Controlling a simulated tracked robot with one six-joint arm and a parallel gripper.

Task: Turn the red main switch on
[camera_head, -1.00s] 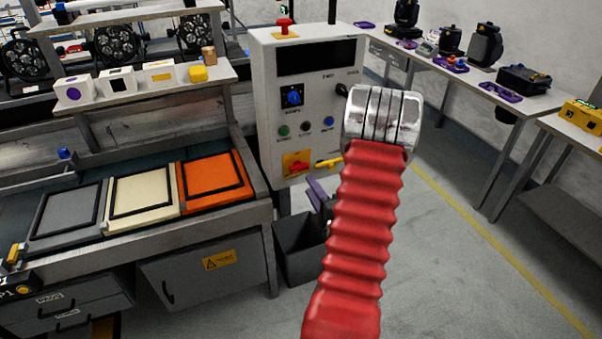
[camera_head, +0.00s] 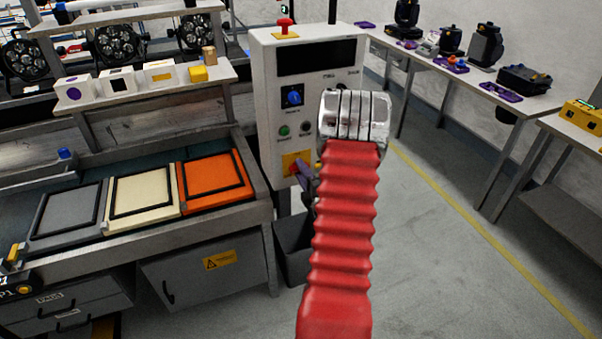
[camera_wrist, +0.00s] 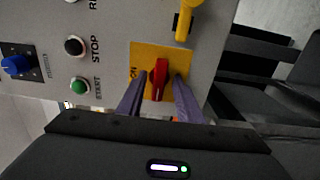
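The red main switch (camera_wrist: 159,78) is a red handle on a yellow plate (camera_wrist: 144,50) on the front of the grey control cabinet (camera_head: 266,115). In the wrist view the handle stands along the picture's vertical, and an "ON" label is to its left, off the handle's line. My gripper (camera_wrist: 160,88) is open, with one purple finger on each side of the handle and a visible gap on both sides. In the head view my gripper (camera_head: 304,172) is at the plate's lower right and the red handle is mostly hidden.
Near the switch are a yellow handle (camera_wrist: 184,22), a green START button (camera_wrist: 80,86), a black STOP button (camera_wrist: 74,46) and a blue knob (camera_wrist: 16,65). A red mushroom button (camera_head: 285,24) tops the cabinet. A bench with coloured panels (camera_head: 212,180) stands left; a dark bin (camera_head: 291,255) stands below.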

